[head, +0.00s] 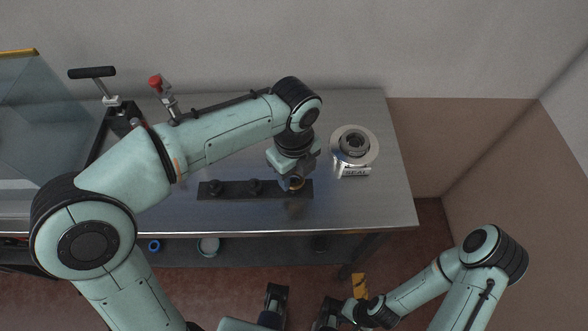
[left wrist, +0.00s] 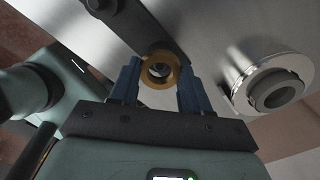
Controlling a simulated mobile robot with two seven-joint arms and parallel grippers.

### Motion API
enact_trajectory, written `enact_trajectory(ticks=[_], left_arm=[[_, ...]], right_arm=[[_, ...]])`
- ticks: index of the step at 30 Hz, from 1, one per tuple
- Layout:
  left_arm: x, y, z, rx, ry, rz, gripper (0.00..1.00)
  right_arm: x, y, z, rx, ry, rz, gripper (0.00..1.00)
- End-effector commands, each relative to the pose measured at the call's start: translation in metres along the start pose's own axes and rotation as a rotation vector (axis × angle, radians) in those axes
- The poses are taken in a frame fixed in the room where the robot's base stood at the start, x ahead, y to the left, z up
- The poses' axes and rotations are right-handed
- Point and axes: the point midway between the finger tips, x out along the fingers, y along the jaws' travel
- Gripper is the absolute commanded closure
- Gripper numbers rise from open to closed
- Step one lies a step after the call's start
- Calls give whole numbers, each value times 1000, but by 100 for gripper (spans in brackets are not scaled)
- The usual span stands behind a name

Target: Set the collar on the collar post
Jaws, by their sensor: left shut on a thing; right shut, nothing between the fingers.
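My left gripper (head: 291,184) is shut on a brass-coloured ring, the collar (head: 297,183), over the right end of a black strip (head: 233,190) on the steel bench. In the left wrist view, the collar (left wrist: 160,70) sits between the blue fingers of the left gripper (left wrist: 161,82), its hole facing the camera. Something greyish shows through the hole; I cannot tell whether the collar is around a post or above it. Dark round posts (head: 255,186) stand on the strip further left. My right gripper (head: 329,314) is shut and empty, low in front of the bench.
A silver round flanged fixture (head: 371,149) with a labelled block stands right of the strip; it also shows in the left wrist view (left wrist: 300,66). A red-knobbed clamp (head: 156,82) and a black-handled tool (head: 92,72) stand at back left.

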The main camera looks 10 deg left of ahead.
Motion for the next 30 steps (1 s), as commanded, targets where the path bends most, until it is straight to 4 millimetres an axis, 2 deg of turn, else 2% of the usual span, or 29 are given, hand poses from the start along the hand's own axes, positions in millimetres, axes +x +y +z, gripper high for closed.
enact_trajectory(ticks=[16, 17, 19, 20, 30], left_arm=[[14, 0, 0, 0, 0, 1, 87], [14, 0, 0, 0, 0, 1, 50], [14, 0, 0, 0, 0, 0, 27], [14, 0, 0, 0, 0, 0, 24], [12, 0, 0, 0, 0, 0, 24]], right_arm=[[9, 3, 0, 1, -3, 1, 100], [9, 3, 0, 1, -3, 1, 100], [8, 3, 0, 1, -3, 1, 100], [8, 3, 0, 1, -3, 1, 100], [7, 2, -1, 0, 3, 0, 100]])
